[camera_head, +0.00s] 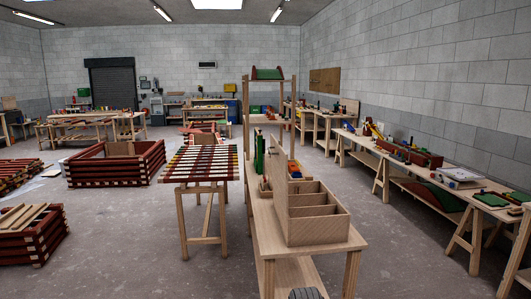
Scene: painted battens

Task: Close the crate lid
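A large open-topped crate (90,178) of dark red slats sits on the floor at left, with no lid visible on it. A smaller stack or crate of dark red battens (38,245) at the front left has several pale planks (20,217) lying on top. A pale wooden box with open compartments (318,230) stands on the narrow middle bench, with a tall upright panel (277,172) along its left side. I cannot tell whether that panel is a lid, or which of these is the task's crate. My gripper is not in view.
A trestle table (203,182) with dark red and pale battens stands left of the narrow bench (262,228). Long workbenches (375,150) with clutter line the right wall. Grey floor (125,245) is clear at the front left and between the middle and right benches.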

